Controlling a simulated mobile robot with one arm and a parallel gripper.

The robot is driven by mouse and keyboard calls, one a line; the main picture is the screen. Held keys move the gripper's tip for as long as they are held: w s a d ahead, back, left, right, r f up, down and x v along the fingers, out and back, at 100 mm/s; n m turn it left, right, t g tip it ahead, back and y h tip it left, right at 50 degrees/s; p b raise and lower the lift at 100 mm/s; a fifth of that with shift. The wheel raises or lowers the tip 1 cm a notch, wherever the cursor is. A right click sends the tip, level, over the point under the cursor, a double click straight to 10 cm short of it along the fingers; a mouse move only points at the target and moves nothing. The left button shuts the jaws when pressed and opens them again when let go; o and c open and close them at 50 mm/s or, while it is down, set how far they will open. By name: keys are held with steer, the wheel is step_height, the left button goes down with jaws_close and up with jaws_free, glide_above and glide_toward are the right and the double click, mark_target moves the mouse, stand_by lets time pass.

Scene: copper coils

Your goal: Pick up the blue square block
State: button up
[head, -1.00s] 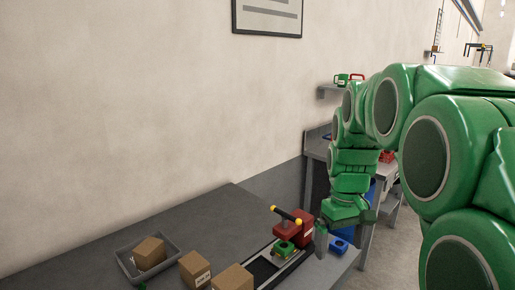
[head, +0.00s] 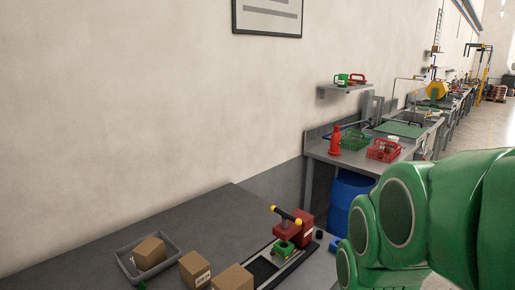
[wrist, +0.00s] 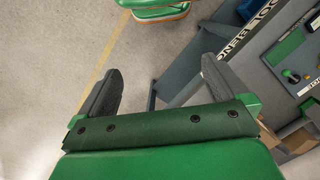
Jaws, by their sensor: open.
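My gripper (wrist: 161,67) is open in the wrist view, with its two dark fingers wide apart and nothing between them. In the head view only my green arm shows at the lower right, and my gripper is out of that picture. The right end of the bench, where a blue block shows in the earlier head view, is partly covered by my arm.
The grey bench (head: 195,225) holds a red press (head: 292,232), cardboard boxes (head: 194,268) and a grey tray (head: 125,262). A blue barrel (head: 348,193) stands behind its right end.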

steer(key=s, duration=0.1)
steer(key=s+f, duration=0.1)
steer(key=s, duration=0.1)
steer(key=shift+a+f, duration=0.1)
steer(key=shift+f, duration=0.05)
steer(key=shift+c, duration=1)
